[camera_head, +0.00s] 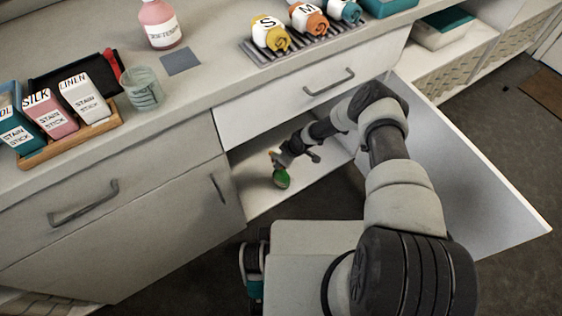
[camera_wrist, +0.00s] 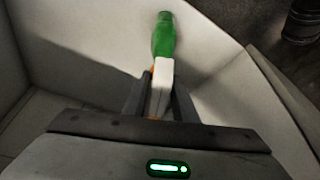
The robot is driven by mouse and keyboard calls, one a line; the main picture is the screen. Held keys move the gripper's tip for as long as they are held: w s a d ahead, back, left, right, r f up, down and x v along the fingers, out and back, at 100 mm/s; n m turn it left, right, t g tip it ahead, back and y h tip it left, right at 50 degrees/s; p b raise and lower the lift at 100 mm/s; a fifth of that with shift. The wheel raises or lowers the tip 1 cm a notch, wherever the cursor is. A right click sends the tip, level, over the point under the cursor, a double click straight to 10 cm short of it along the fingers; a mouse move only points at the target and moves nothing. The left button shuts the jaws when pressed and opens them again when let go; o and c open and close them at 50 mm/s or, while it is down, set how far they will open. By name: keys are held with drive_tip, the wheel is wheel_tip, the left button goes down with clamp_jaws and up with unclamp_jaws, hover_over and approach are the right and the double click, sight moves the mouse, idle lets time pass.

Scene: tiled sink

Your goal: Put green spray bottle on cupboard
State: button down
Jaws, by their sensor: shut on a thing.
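The green spray bottle (camera_head: 281,180) shows at the open cupboard (camera_head: 251,199), in front of its pale inside floor. I cannot tell whether it touches that floor. In the wrist view the green body of the bottle (camera_wrist: 163,38) points away from my gripper (camera_wrist: 162,92), with its white spray head between the two fingers. My gripper is shut on this head. In the head view my gripper (camera_head: 284,156) reaches into the cupboard opening, and part of the bottle's top is hidden by it.
The white cupboard door (camera_head: 455,170) stands wide open on the right, beside my arm. A closed drawer (camera_head: 310,98) is above the opening.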

drive_tip(key=shift+f, duration=0.15)
drive_tip(key=c, duration=1.4)
unclamp_jaws()
drive_tip(key=shift+c, duration=0.2)
drive_tip(key=shift+r, duration=0.3)
drive_tip(key=p+v, duration=0.4)
drive_tip(key=v, duration=0.7)
drive_tip(key=shift+d+r, duration=0.15)
drive_tip(key=shift+r, duration=0.2)
